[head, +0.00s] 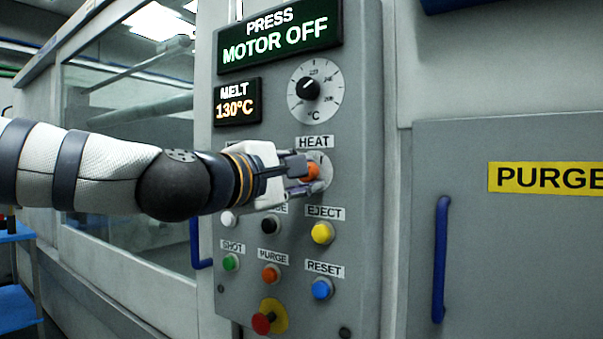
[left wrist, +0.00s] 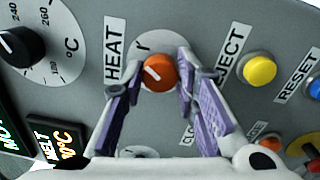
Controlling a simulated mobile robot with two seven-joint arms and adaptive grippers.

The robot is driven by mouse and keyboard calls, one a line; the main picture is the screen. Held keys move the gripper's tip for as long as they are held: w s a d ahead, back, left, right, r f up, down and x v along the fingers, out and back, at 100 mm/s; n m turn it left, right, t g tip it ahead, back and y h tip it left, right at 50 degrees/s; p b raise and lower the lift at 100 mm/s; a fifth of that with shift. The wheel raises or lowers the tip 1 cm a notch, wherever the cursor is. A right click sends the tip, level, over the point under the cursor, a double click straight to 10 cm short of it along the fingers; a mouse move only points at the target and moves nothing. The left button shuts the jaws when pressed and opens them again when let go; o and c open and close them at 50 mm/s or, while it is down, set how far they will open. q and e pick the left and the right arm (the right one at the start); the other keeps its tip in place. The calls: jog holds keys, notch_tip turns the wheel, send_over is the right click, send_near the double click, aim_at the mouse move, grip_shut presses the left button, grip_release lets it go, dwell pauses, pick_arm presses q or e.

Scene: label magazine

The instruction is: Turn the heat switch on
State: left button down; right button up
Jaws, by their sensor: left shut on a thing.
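The heat switch is an orange round knob (head: 311,172) on a pale round plate under the HEAT label (head: 314,142) on the grey control panel. In the left wrist view the orange knob (left wrist: 160,72) shows a short slanted white mark on its left part, and the HEAT label (left wrist: 115,53) is to its left. My left gripper (head: 306,174) reaches in from the left and is shut on the knob, one finger on each side. The gripper and its fingers hide part of the plate and its markings in both views. My right gripper is not in view.
Close by are the temperature dial (head: 311,88), the yellow EJECT button (head: 323,233), the black button (head: 270,224) and the white button (head: 228,219). Lower down are the PURGE (head: 271,275) and RESET (head: 321,289) buttons and a red knob (head: 263,323). A blue handle (head: 440,260) sticks out at right.

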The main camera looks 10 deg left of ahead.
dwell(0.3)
pick_arm(q)
jog(key=c, duration=1.2)
grip_release()
jog(key=shift+c, duration=0.2)
jog(key=v, duration=1.2)
